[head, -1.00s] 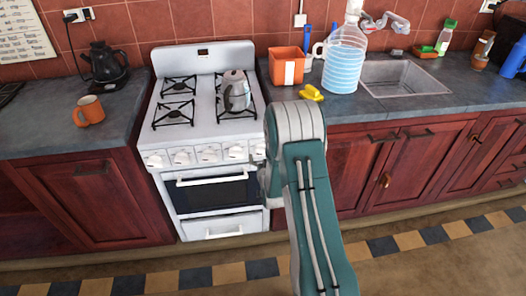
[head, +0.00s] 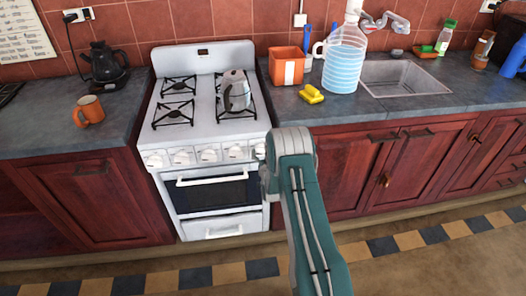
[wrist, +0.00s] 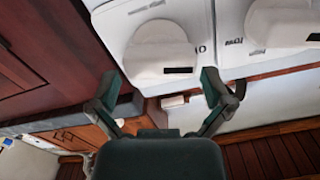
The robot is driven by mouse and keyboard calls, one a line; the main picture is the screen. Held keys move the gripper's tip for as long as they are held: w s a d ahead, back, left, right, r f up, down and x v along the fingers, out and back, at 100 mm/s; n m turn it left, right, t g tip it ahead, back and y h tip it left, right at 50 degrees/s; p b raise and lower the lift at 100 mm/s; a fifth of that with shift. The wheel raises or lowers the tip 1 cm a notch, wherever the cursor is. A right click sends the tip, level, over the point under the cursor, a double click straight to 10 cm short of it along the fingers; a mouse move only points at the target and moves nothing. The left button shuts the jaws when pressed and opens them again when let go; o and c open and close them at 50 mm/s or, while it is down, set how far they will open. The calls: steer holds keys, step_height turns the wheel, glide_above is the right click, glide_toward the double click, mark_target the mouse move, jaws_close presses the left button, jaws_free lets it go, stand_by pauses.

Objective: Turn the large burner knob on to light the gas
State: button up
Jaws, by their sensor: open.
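The white gas stove (head: 205,60) stands in the middle of the head view, with a row of white knobs (head: 208,154) along its front. I cannot tell which one is the large burner knob. In the wrist view, a round white knob (wrist: 160,48) with a black mark is close, just beyond and between the fingertips. A second knob (wrist: 284,24) is to its right. My gripper (wrist: 160,88) is open and empty, with fingers spread either side of the near knob's lower edge, seemingly apart from it. In the head view my arm hides the gripper and the row's right end.
A metal moka pot (head: 235,90) stands on a right-hand burner. The oven handle (head: 212,181) sticks out below the knobs. Red cabinets (head: 100,200) flank the stove. A yellow sponge (head: 311,94) lies on the right counter. The floor in front is clear.

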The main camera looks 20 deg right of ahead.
steer(key=shift+w+d, duration=0.15)
steer(key=shift+w, duration=0.5)
steer(key=c, duration=0.9)
steer(key=shift+o, duration=0.2)
